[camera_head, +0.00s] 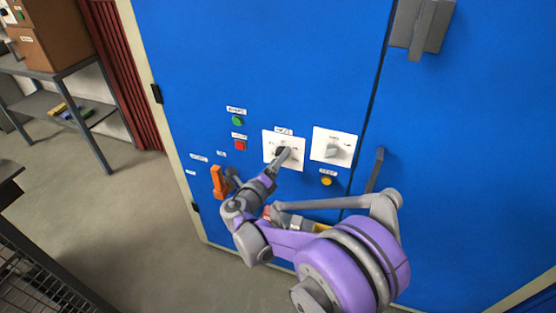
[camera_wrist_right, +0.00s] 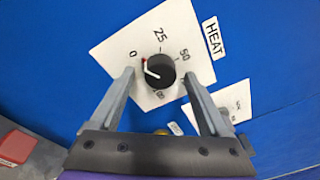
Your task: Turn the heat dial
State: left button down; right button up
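The heat dial is a black round knob (camera_wrist_right: 160,71) on a white plate (camera_wrist_right: 181,30) marked 0, 25, 50 and more, beside a HEAT label (camera_wrist_right: 213,37). A small red mark on the plate side of the knob sits near the 0. In the head view the plate (camera_head: 270,137) is on the blue cabinet front, and my gripper partly hides the knob. My right gripper (camera_wrist_right: 159,76) is open, its fingers on either side of the knob; I cannot tell whether they touch it. It also shows in the head view (camera_head: 283,158). My left gripper is not in view.
A second white plate with a grey knob (camera_head: 332,149) is right of the heat dial. Green (camera_head: 238,121) and red (camera_head: 240,145) buttons are left, a yellow button (camera_head: 327,181) below right. An orange handle (camera_head: 217,182) and a dark door handle (camera_head: 375,169) stick out nearby.

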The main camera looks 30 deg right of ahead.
grip_shut()
jog(key=shift+m, duration=0.4)
jog(key=n+t, duration=0.1)
jog(key=n, duration=0.8)
jog(key=n+t+p, duration=0.1)
jog(key=n, duration=0.8)
jog(key=n+t+y, duration=0.1)
jog(key=n, duration=0.8)
jog(key=shift+s+d, duration=0.1)
jog(key=shift+s, duration=0.05)
dwell(1.8)
dwell(0.5)
